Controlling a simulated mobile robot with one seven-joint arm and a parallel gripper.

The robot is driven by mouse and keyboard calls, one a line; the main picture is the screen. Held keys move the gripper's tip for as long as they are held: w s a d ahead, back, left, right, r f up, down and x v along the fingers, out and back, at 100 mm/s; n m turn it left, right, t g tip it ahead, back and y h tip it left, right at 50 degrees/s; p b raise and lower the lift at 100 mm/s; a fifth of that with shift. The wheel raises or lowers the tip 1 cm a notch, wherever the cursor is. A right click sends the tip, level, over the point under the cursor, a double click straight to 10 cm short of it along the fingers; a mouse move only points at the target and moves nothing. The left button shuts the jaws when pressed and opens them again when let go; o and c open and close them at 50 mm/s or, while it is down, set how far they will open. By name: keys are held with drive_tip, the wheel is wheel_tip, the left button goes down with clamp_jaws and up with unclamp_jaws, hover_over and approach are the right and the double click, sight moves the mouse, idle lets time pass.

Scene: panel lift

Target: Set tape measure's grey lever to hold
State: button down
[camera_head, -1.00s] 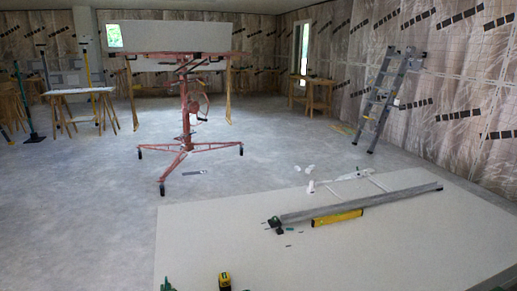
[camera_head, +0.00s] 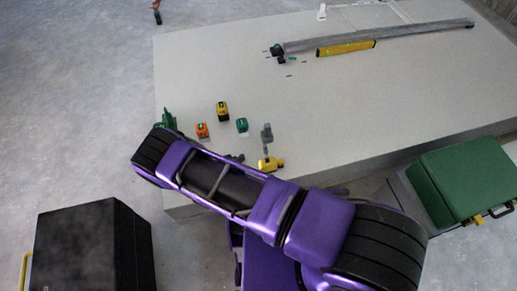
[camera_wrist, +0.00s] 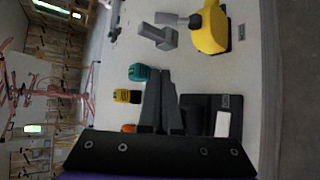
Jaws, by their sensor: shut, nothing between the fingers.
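Three small block-shaped things that look like tape measures stand on the pale panel: a yellow-and-black one (camera_head: 222,111), an orange one (camera_head: 202,130) and a teal one (camera_head: 242,125). In the wrist view the teal one (camera_wrist: 139,72), the yellow-and-black one (camera_wrist: 127,95) and the orange one (camera_wrist: 128,128) line up left of my gripper (camera_wrist: 160,74). My gripper is shut and empty, its dark fingers side by side over the panel and apart from them. I cannot make out a grey lever on any of them. In the head view my arm hides my fingertips.
A yellow tool (camera_head: 270,163) and a grey tool (camera_head: 266,138) stand near the panel's (camera_head: 380,100) front edge. A green thing (camera_head: 166,118) stands at its left edge. A yellow level (camera_head: 346,48) lies farther back. A green case (camera_head: 465,178) and a black box (camera_head: 88,245) flank my arm.

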sight(266, 152)
drive_tip(key=shift+f, duration=0.1)
drive_tip(key=w+d+f+b, duration=0.2)
drive_tip(key=w+d, duration=0.4)
drive_tip(key=shift+d+f, duration=0.25)
drive_tip(key=shift+d, duration=0.15)
